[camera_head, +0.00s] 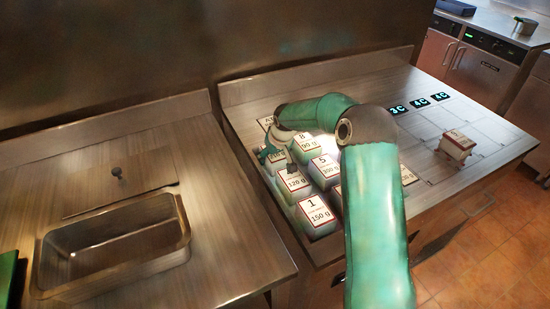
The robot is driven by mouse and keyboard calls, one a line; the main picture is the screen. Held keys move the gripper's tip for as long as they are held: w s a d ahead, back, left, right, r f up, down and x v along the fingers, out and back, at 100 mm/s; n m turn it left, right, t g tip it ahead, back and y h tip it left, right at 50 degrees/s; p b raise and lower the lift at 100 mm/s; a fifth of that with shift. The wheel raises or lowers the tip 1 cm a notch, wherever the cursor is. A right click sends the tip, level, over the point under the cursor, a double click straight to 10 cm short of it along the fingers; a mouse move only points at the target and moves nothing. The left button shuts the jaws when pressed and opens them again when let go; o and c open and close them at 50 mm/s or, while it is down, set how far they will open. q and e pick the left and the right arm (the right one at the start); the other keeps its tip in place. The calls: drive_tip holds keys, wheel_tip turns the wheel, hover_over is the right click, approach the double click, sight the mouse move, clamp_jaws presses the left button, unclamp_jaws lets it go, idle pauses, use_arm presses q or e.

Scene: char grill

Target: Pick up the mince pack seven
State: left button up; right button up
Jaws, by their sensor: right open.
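Several white-labelled mince packs stand in rows on the steel counter. Labels I can read include 8 (306,143), 5 (323,166) and 1 (317,212). No label with a readable seven shows. One pack (278,158) in the left column, behind the pack marked 320 g or similar (293,182), is partly covered by my right gripper, and its number is hidden. My right gripper (267,155) is open, pointing down at this pack's left and top side; whether it touches the pack I cannot tell. My left gripper is out of view.
My right arm hides the packs at the right of the group. A steel basin (110,240) is set in the left counter. A gap separates both counters.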

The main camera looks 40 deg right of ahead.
drive_tip(key=shift+f+b, duration=0.25)
drive_tip(key=shift+b, duration=0.15)
drive_tip(key=shift+c, duration=0.3)
drive_tip(key=c, duration=0.8)
drive_tip(key=shift+c, duration=1)
drive_tip(key=shift+r, duration=0.15)
